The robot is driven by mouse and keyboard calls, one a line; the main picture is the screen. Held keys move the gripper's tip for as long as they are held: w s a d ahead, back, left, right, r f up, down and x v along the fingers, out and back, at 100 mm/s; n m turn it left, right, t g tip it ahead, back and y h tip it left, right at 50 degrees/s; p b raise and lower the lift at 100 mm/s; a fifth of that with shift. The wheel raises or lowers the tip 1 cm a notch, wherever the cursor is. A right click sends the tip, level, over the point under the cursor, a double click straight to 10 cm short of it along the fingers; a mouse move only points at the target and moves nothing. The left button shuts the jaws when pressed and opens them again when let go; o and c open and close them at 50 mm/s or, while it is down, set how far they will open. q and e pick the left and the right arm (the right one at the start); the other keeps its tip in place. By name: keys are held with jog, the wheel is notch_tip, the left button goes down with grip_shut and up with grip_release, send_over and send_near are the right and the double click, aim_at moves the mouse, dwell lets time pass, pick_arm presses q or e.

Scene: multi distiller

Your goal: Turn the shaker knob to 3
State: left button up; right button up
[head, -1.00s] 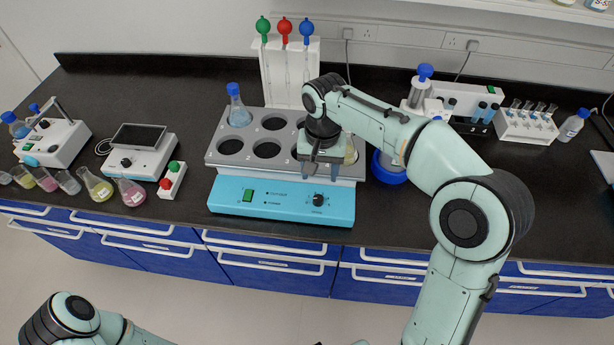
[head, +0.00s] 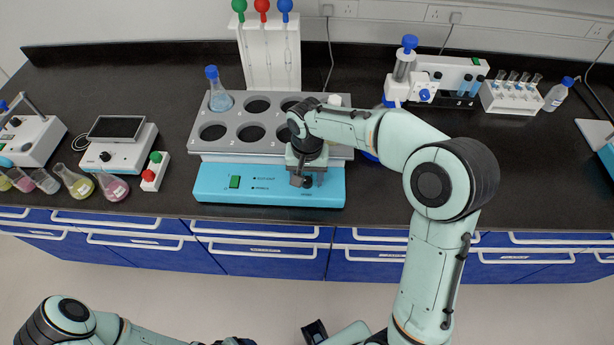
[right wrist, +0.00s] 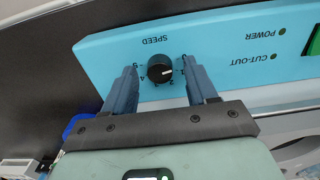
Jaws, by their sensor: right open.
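The shaker (head: 215,185) has a light-blue front panel and a grey rack of round wells on top. Its black speed knob (right wrist: 160,69) shows in the right wrist view, upside down, with a numbered scale around it. The knob's white mark points right, near the 1. My right gripper (right wrist: 160,66) is open, with one finger on each side of the knob and a small visible gap on both sides. In the head view, my right gripper (head: 307,181) is at the panel's right part and largely covers the knob. My left arm shows at lower left; its gripper is not visible.
A blue-capped flask (head: 219,98) stands in the rack's back left well. A white pipette stand (head: 268,62) is behind. A screen device (head: 118,145) and flasks are at left. A tube rack (head: 508,97) is at right. Bare black bench lies right of the shaker.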

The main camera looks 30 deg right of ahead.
jog(key=shift+f, duration=0.2)
jog(key=c, duration=1.1)
jog(key=shift+o, duration=0.2)
